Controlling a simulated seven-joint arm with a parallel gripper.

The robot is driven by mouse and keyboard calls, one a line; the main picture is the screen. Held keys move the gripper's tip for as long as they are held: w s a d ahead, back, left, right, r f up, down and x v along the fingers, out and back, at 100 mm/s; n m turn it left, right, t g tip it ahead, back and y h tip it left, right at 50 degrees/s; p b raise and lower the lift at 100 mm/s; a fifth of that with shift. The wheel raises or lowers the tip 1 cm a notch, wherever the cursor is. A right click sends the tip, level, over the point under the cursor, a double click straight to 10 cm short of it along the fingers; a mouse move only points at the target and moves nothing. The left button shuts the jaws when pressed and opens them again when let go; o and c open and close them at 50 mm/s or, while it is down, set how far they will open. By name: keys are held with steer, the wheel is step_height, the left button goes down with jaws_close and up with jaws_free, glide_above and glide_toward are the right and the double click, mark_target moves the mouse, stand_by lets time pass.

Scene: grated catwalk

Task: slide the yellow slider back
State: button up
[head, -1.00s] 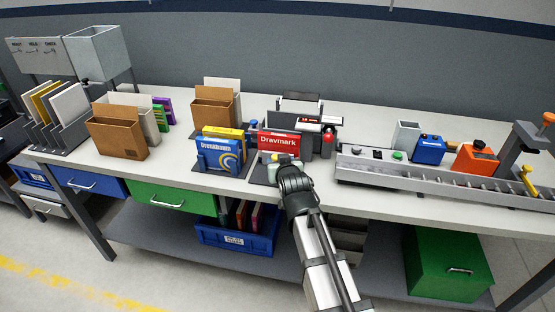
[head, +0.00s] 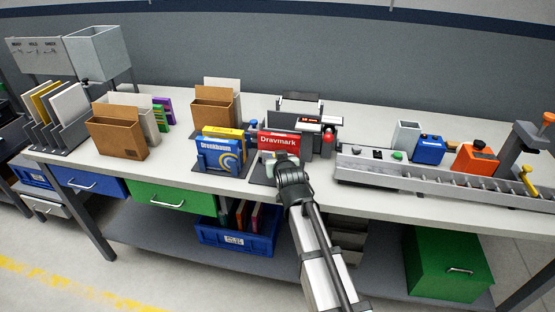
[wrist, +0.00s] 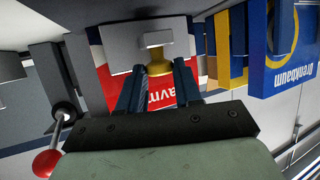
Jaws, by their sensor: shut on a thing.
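The yellow slider (wrist: 158,68) shows in the wrist view as a small yellow knob below a pale grey block. My gripper (wrist: 160,76) has its two dark blue fingers closed on either side of it. In the head view my gripper (head: 286,163) is at the front of the bench, just in front of the red Dravmark box (head: 278,142), and it hides the slider. The red box also shows behind the fingers in the wrist view (wrist: 185,93), partly covered by them.
A blue Brenkbaum box (head: 218,155) stands close on the left. A lever with a red ball (head: 328,136) is close on the right. Further right lies a long grey rail (head: 440,180) with a blue can (head: 429,151) and an orange can (head: 476,158) behind it.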

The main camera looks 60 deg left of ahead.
steer(key=c, duration=0.3)
steer(key=shift+s+d, duration=1.1)
steer(key=o, duration=1)
steer(key=v, duration=1.3)
steer(key=shift+s+d+r, duration=0.2)
steer(key=shift+s+d, duration=0.05)
steer(key=shift+d, duration=0.05)
